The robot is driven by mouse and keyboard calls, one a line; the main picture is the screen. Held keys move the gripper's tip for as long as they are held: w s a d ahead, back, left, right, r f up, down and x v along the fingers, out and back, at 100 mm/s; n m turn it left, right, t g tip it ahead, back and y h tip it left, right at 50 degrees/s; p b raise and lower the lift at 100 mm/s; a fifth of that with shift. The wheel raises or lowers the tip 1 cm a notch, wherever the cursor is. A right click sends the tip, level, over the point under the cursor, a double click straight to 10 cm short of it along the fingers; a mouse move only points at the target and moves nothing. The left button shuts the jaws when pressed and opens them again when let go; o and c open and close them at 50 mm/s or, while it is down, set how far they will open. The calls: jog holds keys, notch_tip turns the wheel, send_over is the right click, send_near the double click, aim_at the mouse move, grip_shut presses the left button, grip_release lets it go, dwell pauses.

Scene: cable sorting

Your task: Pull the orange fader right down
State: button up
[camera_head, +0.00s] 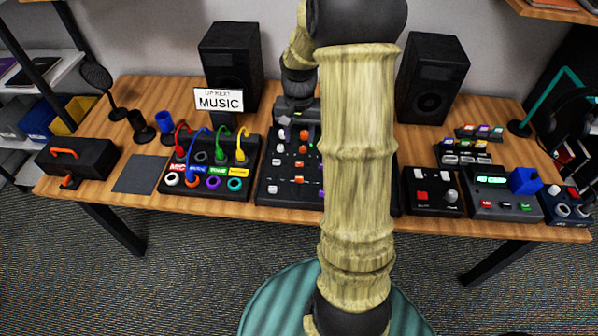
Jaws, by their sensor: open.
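A black mixer panel (272,187) lies in the middle of the table, its right part hidden behind my arm. Small orange caps show on it: one near the back (303,135), one in the middle (300,164) and one near the front (299,180). They are too small to tell for sure which is the orange fader. White and purple caps sit around them. My gripper (298,119) is over the back edge of the mixer, pointing down, open. Its fingertips are small and dark here, and I cannot tell whether they touch anything.
A patch box (205,190) with coloured cables stands close left of the mixer. A "MUSIC" sign (219,100) and two speakers (231,62) (432,78) stand behind. Button boxes (433,205) (503,207) are on the right. A dark mat (141,174) lies bare at left.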

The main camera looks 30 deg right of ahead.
aim_at(298, 179)
notch_tip(298, 179, down, 17)
jog(key=shift+f, duration=0.2)
dwell(0.6)
jog(key=c, duration=0.9)
jog(key=shift+s+a, duration=0.15)
jog(key=shift+a, duration=0.1)
jog(key=s+a, duration=0.2)
jog(key=s, duration=0.1)
jog(key=shift+s, duration=0.15)
jog(key=shift+d, duration=0.1)
